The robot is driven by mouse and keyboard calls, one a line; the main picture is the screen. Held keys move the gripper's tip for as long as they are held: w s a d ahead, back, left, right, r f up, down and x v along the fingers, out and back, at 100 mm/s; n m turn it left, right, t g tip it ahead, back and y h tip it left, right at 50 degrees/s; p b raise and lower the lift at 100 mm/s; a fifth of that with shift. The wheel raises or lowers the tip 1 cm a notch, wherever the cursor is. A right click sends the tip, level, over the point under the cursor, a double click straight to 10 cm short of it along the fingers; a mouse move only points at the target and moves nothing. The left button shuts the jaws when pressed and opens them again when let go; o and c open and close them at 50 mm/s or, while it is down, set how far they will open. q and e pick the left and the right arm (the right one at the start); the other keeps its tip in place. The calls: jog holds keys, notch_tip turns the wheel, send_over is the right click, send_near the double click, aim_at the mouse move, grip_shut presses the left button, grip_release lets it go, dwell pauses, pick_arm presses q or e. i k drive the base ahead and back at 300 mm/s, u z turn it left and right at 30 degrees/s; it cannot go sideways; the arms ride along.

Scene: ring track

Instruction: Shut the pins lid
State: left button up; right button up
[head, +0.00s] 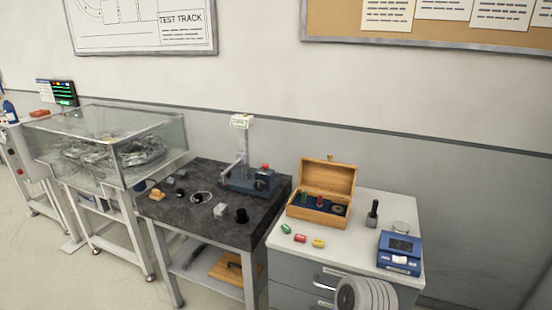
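A wooden box (316,211) stands on the white top of the cabinet at right, close to the dark bench. Its lid (328,178) is open and stands up at the back edge. Inside, a green pin (303,194) and a red pin (320,201) stand upright on a dark blue insert, with a ring-shaped item (337,209) to their right.
Green, red and yellow pieces (301,238) lie in front of the box. A dark bottle-like item (373,214) and a blue scale (399,253) stand to its right. A press (249,178) stands on the dark bench (190,222) at left.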

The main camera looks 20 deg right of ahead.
aim_at(328, 177)
jog(key=u, duration=0.5)
jog(key=i, duration=1.6)
jog(key=z, duration=0.9)
